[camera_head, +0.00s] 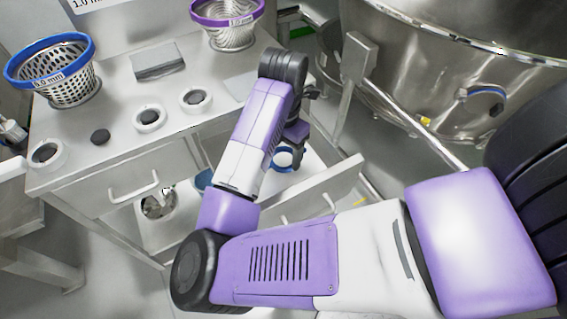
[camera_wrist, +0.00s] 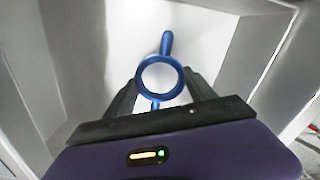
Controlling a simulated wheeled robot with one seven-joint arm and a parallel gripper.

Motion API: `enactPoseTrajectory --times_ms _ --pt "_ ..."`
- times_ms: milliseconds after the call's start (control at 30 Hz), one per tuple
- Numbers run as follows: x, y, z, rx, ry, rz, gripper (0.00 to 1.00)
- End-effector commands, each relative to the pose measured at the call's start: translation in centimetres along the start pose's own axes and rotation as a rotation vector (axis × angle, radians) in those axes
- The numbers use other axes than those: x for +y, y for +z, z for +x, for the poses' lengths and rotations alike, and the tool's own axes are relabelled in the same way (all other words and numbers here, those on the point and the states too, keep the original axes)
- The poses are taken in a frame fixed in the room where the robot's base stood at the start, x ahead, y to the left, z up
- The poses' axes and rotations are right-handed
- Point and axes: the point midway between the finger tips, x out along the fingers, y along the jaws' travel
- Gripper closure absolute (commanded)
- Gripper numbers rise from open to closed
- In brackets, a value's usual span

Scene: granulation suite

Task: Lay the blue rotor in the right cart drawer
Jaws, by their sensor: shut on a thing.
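The blue rotor shows in the wrist view as a ring with short arms (camera_wrist: 166,44). My gripper (camera_wrist: 161,92) is shut on it, with one dark finger on each side. In the head view the rotor's blue ring (camera_head: 274,163) shows just below my gripper (camera_head: 290,150). The right cart drawer (camera_head: 330,188) is pulled open, and my gripper is over its white interior. The wrist view shows the drawer's pale floor (camera_wrist: 110,45) and walls around the rotor. I cannot tell whether the rotor touches the floor. My arm hides part of the drawer.
The left drawer (camera_head: 110,172) looks shut. On the cart top stand a blue-rimmed sieve basket (camera_head: 70,88), a purple-rimmed one (camera_head: 232,38), several white rings (camera_head: 46,153) and a grey block (camera_head: 160,66). A large steel vessel (camera_head: 440,80) stands at the right.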

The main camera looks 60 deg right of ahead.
Motion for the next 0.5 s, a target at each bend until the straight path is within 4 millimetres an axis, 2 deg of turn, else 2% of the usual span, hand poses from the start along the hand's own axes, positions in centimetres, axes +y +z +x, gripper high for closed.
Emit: enactPoseTrajectory --times_ms 167,333,500 --pt "-0.1 0.0 1.4 0.0 -0.002 0.0 0.93" --pt "-0.1 0.0 3.9 -0.001 -0.002 -0.001 0.93" --pt "0.0 0.0 4.3 0.001 0.002 0.001 0.93"
